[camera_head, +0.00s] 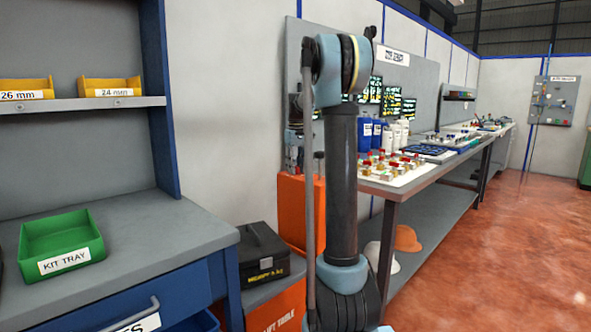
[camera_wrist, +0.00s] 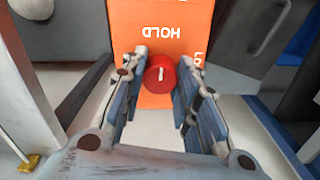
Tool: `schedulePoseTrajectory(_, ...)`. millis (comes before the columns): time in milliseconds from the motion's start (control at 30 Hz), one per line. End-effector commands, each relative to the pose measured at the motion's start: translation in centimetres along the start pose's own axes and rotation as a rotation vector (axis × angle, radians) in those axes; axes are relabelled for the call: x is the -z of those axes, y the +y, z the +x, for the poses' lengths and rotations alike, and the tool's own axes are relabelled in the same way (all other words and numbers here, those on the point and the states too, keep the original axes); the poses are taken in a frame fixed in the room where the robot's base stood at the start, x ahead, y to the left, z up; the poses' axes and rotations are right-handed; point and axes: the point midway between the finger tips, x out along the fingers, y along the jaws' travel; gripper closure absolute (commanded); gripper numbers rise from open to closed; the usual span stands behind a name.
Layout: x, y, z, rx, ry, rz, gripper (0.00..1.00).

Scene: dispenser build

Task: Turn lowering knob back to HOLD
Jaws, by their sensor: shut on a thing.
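The red lowering knob (camera_wrist: 161,74) sits on an orange panel (camera_wrist: 177,16) in the wrist view. A short white mark shows on its face, roughly in line with the printed word HOLD, which reads upside down just above it. Part of another label starting with L shows at the right edge of the panel. My gripper (camera_wrist: 163,62) has one finger on each side of the knob and is shut on it. In the head view the orange lift table (camera_head: 290,300) stands behind my arm; the knob and my gripper do not show there.
A black case (camera_head: 262,252) with a weight label sits on the lift table. A workbench with a green kit tray (camera_head: 62,245) is at the left. A long bench (camera_head: 400,188) with bottles and small parts runs along the wall. Red floor (camera_head: 480,270) is clear at the right.

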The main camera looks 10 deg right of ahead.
Motion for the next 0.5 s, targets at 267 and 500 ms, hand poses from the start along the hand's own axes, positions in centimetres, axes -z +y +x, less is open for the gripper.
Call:
schedulePoseTrajectory(267,0.22,0.14,-0.09,-0.003,0.004,-0.06,0.95)
schedulePoseTrajectory(500,0.2,0.16,-0.08,-0.003,0.004,-0.066,0.95)
